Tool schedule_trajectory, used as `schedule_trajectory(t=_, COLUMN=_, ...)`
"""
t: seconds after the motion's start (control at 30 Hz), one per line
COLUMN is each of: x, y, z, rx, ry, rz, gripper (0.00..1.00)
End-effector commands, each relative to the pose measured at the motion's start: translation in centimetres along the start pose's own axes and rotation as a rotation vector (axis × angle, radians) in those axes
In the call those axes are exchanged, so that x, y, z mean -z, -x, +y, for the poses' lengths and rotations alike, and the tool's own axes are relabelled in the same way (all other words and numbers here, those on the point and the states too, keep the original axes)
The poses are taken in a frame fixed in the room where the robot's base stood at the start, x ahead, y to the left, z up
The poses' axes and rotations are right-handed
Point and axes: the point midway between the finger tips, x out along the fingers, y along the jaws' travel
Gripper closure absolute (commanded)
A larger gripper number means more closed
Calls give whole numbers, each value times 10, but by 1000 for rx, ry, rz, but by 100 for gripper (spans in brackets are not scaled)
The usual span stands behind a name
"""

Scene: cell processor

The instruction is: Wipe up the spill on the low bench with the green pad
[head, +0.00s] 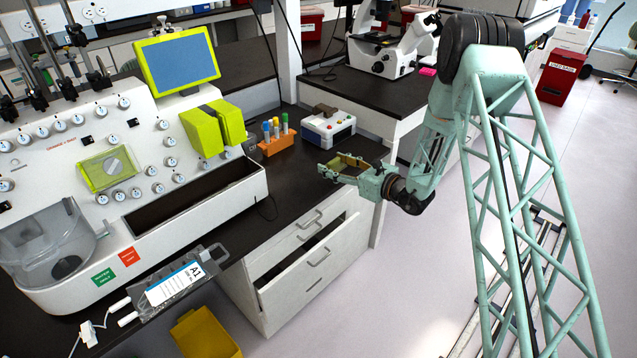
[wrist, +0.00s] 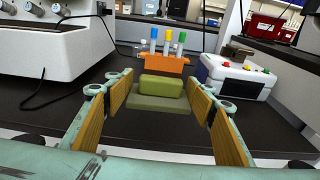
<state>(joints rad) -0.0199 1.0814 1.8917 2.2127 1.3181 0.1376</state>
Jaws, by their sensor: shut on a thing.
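My gripper (head: 333,165) is over the right part of the dark bench top (head: 290,180), near the drawer unit's edge. In the wrist view its two fingers, with tan inner pads, stand either side of the green pad (wrist: 160,88). The pad has a raised bright-green block on a wider, darker olive base (wrist: 158,103). My gripper (wrist: 160,92) is shut on the pad. In the head view the pad is too small to make out clearly between the fingers. I cannot make out a spill in either view.
An orange rack (head: 277,146) with several coloured-cap tubes stands on the bench, beside a white box with coloured knobs (head: 328,130). A large white processor (head: 150,230) with a screen fills the left. A yellow bin (head: 205,335) is below.

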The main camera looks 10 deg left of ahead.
Motion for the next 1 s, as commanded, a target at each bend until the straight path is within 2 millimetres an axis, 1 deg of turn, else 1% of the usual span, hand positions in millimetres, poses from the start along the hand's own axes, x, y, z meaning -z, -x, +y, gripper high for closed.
schedule_trajectory(t=0.37, x=1, y=3, z=-1, rx=3, ry=-1, rz=0, gripper=68)
schedule_trajectory(t=0.47, x=4, y=10, z=-2, rx=10, ry=-4, rz=0, gripper=68)
schedule_trajectory(t=0.57, x=8, y=24, z=-6, rx=25, ry=-7, rz=-1, gripper=68)
schedule_trajectory(t=0.67, x=14, y=44, z=-10, rx=45, ry=-13, rz=-2, gripper=68)
schedule_trajectory(t=0.77, x=21, y=70, z=-15, rx=73, ry=-20, rz=-3, gripper=68)
schedule_trajectory(t=0.97, x=36, y=132, z=-24, rx=147, ry=-34, rz=-7, gripper=68)
schedule_trajectory(t=1.0, x=38, y=145, z=-25, rx=163, ry=-37, rz=-8, gripper=68)
